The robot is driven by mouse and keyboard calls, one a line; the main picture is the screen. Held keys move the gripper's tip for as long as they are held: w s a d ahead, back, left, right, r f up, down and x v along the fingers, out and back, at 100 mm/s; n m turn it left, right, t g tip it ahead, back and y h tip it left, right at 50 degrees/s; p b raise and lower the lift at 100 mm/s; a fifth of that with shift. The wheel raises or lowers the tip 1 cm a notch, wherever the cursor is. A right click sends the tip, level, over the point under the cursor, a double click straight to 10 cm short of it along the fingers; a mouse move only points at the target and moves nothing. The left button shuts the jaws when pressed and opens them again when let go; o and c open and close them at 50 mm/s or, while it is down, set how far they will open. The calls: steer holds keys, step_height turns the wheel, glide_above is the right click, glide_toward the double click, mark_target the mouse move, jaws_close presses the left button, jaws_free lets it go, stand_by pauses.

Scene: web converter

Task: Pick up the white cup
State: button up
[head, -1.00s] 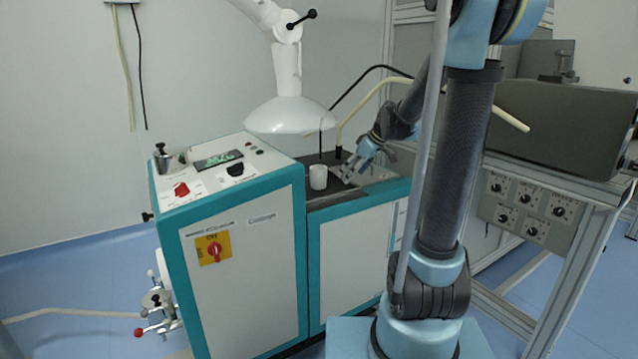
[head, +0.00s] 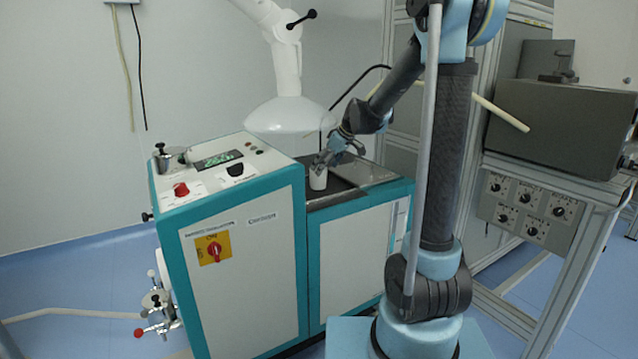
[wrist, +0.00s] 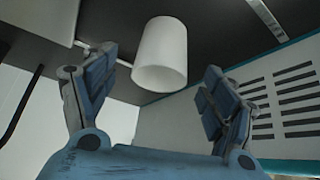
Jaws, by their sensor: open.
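The white cup (head: 318,180) stands upright on the dark top of the teal and white machine in the head view. My gripper (head: 335,160) is right at the cup, just above and to its right, and its fingers partly overlap the cup's upper part. In the wrist view the white cup (wrist: 160,55) lies ahead of and between the two spread fingers of my gripper (wrist: 155,100). The gripper is open, with a gap on each side of the cup. I cannot tell whether any finger touches it.
The machine's raised control panel (head: 217,162) stands just left of the cup. A white lamp-like hood (head: 291,116) hangs close behind and above. A vented panel (wrist: 280,105) shows at the right in the wrist view. A grey box (head: 568,125) stands on the right bench.

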steer(key=shift+x, duration=2.75)
steer(key=shift+w+a+r, duration=0.1)
steer(key=shift+a+r, duration=0.05)
steer(key=shift+a, duration=0.05)
steer(key=shift+c, duration=0.3)
steer(key=c, duration=1.1)
